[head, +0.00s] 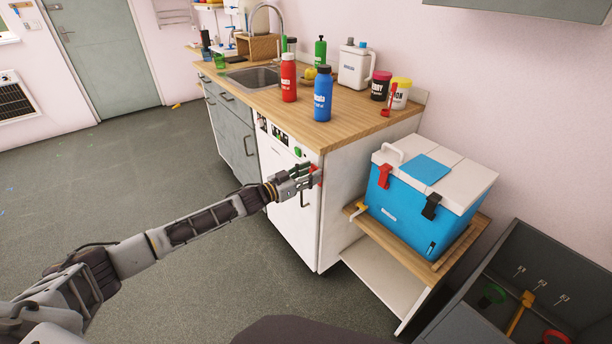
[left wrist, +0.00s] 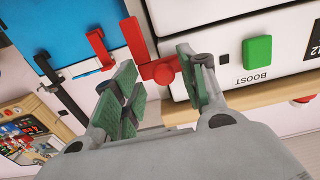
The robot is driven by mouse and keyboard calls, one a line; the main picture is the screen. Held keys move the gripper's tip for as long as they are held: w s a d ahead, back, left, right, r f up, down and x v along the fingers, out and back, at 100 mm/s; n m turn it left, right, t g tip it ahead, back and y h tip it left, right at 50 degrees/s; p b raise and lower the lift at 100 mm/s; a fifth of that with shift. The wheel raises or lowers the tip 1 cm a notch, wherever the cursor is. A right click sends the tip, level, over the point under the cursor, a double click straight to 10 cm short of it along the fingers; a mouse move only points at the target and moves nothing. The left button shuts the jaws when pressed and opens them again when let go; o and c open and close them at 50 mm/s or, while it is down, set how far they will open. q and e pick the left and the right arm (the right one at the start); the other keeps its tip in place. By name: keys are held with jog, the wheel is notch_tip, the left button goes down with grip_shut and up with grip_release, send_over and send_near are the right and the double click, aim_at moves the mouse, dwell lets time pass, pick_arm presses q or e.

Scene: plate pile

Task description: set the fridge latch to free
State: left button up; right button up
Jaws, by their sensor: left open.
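The fridge (head: 342,190) is the white cabinet at the right end of the counter. Its red latch (head: 317,174) sits near the top front corner and is partly hidden behind my gripper. In the left wrist view the red latch (left wrist: 138,48) shows a bar and a round knob. My left gripper (head: 306,178) is at this corner. In the left wrist view the open left gripper (left wrist: 157,72) has one green-padded finger on each side of the latch's knob. I cannot tell whether a finger touches it. My right gripper is not in view.
A green BOOST button (left wrist: 257,51) is beside the latch on the fridge front. A blue cooler (head: 405,203) with its own red clasp (head: 384,176) stands on a wooden shelf to the right. Bottles (head: 322,95) stand on the counter.

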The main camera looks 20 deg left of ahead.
pick_arm(q)
jog(key=shift+s+a, duration=0.1)
jog(key=shift+a, duration=0.05)
jog(key=v, duration=1.1)
jog(key=shift+s, duration=0.25)
dwell(0.4)
jog(key=shift+a, duration=0.2)
dwell(0.3)
